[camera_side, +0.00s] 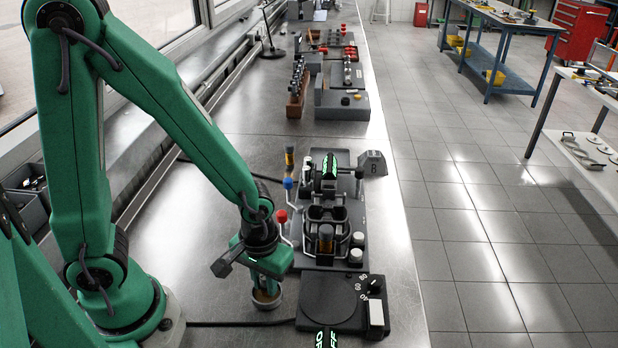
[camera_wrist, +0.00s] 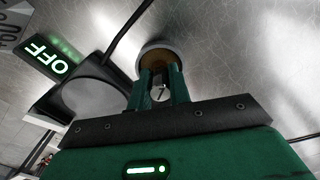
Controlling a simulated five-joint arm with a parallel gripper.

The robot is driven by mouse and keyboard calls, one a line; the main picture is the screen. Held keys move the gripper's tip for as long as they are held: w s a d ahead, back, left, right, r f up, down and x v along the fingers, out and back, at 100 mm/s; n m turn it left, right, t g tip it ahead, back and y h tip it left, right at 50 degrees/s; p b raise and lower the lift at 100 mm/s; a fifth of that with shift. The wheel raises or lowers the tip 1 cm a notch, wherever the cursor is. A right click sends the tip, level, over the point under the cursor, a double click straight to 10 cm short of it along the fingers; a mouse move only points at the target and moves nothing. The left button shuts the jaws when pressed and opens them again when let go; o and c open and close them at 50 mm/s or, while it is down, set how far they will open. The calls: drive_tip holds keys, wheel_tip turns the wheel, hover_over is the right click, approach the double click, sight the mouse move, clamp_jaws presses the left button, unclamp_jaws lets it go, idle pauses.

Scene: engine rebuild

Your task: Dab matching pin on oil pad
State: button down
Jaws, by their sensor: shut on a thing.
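My gripper (camera_side: 266,284) points down at a small round metal cup on the bench, and its fingertips are at or just inside the cup's mouth. The oil pad (camera_wrist: 148,66) shows as a brown surface inside the cup's pale rim (camera_side: 268,304). In the wrist view, the green fingers (camera_wrist: 163,82) are shut on a small shiny metal pin (camera_wrist: 159,94) with a dark mark on its end face. The fingers hide most of the pin and part of the pad. Whether the pin touches the pad cannot be told.
A dark round-topped plate unit (camera_side: 327,298) with a dial stands right of the cup; an OFF display (camera_wrist: 53,60) shows beside it. An engine fixture (camera_side: 325,262) with red and blue knobbed levers stands behind. Racks (camera_side: 296,104) stand farther back. Bare bench lies between.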

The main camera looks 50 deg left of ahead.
drive_tip(key=shift+r, duration=3.5)
drive_tip(key=shift+w+r, duration=0.25)
drive_tip(key=shift+w, duration=0.25)
drive_tip(key=w+a+r+m, duration=0.2)
drive_tip(key=w+a+r, duration=0.2)
drive_tip(key=w, duration=0.3)
drive_tip(key=w+a+r+m, duration=0.2)
drive_tip(key=w+a+r, duration=0.2)
drive_tip(key=w, duration=0.4)
drive_tip(key=shift+w+a+r, duration=0.15)
drive_tip(key=shift+w+r, duration=0.15)
drive_tip(key=shift+r, duration=0.4)
